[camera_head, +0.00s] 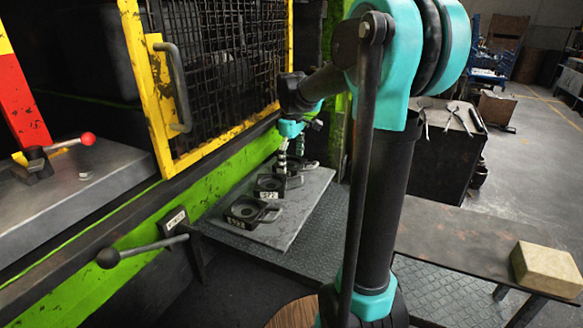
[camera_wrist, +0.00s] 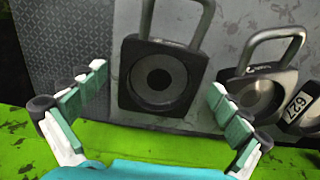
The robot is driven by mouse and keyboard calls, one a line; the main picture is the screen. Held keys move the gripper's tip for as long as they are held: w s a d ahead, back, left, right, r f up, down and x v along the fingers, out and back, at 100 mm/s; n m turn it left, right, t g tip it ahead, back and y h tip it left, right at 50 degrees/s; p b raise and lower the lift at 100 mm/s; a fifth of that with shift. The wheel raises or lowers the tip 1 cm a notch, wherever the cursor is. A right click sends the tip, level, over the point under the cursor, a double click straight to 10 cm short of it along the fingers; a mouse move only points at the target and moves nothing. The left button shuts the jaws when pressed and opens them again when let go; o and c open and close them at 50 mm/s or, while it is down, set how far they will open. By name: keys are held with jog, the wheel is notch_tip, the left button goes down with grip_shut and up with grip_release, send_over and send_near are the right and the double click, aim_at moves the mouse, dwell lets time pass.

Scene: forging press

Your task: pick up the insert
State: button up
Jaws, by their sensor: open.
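Several dark metal inserts, square blocks with a round recess and a loop handle, lie on a grey plate (camera_head: 290,222) in the head view. The nearest insert (camera_head: 243,209) and the middle insert (camera_head: 268,184) carry white labels; the farthest is partly hidden by my gripper (camera_head: 291,158). In the wrist view one insert (camera_wrist: 133,92) faces the camera between the spread fingers of my gripper (camera_wrist: 155,78), its handle pointing up in the picture. The fingers are open, with gaps showing on both sides of the block. Contact is not visible.
Another insert (camera_wrist: 259,75) lies close on the right in the wrist view, beside a "627" label. A green press frame (camera_head: 217,184) and yellow mesh guard (camera_head: 207,146) border the plate. A lever (camera_head: 150,246) juts out nearby. A tan block (camera_head: 546,268) sits on a bench at right.

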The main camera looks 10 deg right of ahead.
jog(key=shift+c, duration=0.6)
jog(key=c, duration=1.7)
jog(key=shift+c, duration=0.5)
jog(key=shift+r, duration=0.1)
